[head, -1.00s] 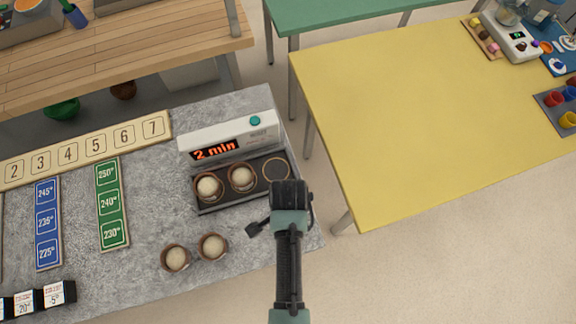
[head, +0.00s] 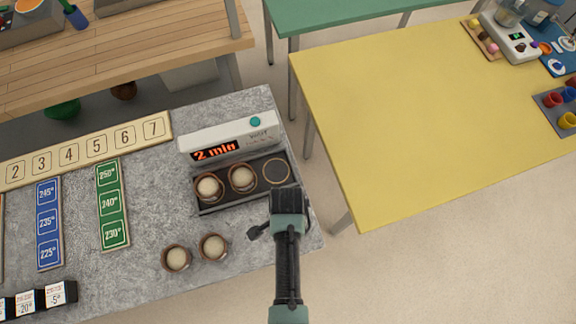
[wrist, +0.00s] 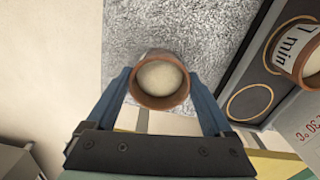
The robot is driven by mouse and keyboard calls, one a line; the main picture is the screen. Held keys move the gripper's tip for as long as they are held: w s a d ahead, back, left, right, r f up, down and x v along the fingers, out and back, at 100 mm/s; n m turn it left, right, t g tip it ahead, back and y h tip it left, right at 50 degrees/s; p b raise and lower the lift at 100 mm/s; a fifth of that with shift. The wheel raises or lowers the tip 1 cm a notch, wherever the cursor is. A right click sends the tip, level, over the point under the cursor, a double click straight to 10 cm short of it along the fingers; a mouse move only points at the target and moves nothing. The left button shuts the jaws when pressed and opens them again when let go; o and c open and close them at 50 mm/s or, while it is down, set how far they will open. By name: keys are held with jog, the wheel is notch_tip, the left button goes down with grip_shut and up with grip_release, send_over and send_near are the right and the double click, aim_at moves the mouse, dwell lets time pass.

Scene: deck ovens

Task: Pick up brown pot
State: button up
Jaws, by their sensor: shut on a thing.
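My gripper (wrist: 159,78) is shut on a brown pot (wrist: 148,99) with pale, dough-like filling. One blue finger presses each side of it in the wrist view. The pot looks upright, with grey speckled counter beyond it; I cannot tell its height above the counter. In the head view my gripper (head: 286,202) is over the counter's right edge, just below the timer's tray, and hides the held pot. Two similar pots stand on the counter, the left pot (head: 176,258) and the right pot (head: 213,247).
A white timer (head: 222,141) reads "2 min". Its dark tray (head: 232,200) holds two filled pots at left and middle; its right ring (head: 277,173) is empty. Number and temperature boards lie on the left. A yellow table (head: 420,130) stands right, across a floor gap.

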jog(key=shift+c, duration=0.5)
jog(key=shift+r, duration=0.1)
